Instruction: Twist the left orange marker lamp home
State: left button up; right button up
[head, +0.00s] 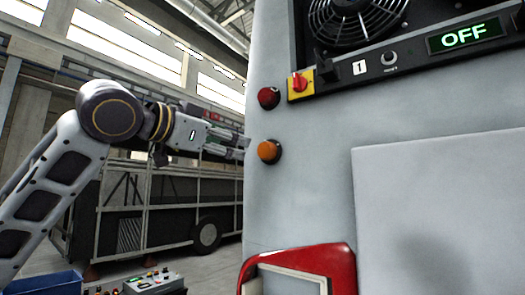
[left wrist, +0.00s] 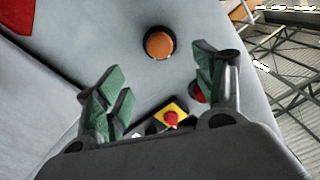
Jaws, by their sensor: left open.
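The orange marker lamp (head: 268,151) is a round dome in a dark ring on the left part of the grey coach panel. It also shows in the left wrist view (left wrist: 159,44), beyond the fingertips and roughly centred across the gap between them. My left gripper (head: 240,146) reaches in from the left at about the lamp's height, its tips partly hidden by the panel's edge. In the left wrist view my left gripper (left wrist: 163,76) is open, with green-padded fingers spread apart and nothing between the tips. It looks apart from the lamp. My right gripper is not in view.
A red lamp (head: 268,97) sits just above the orange one. A red rotary switch on a yellow plate (head: 300,82) is up and right, beside a panel with a lit OFF display (head: 465,36). A red-framed light (head: 300,268) is below. A bus frame (head: 170,205) stands behind.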

aim_at(263, 151)
pick_arm(q)
jog(key=p+x, duration=0.4)
jog(key=x, duration=0.9)
jog(key=shift+w+d, duration=0.15)
jog(key=shift+d, duration=0.05)
jog(key=c, duration=1)
jog(key=shift+m, duration=0.3)
jog(key=m, duration=0.5)
jog(key=shift+m, duration=0.3)
jog(key=m, duration=0.5)
jog(key=shift+m, duration=0.3)
jog(key=shift+f, duration=0.1)
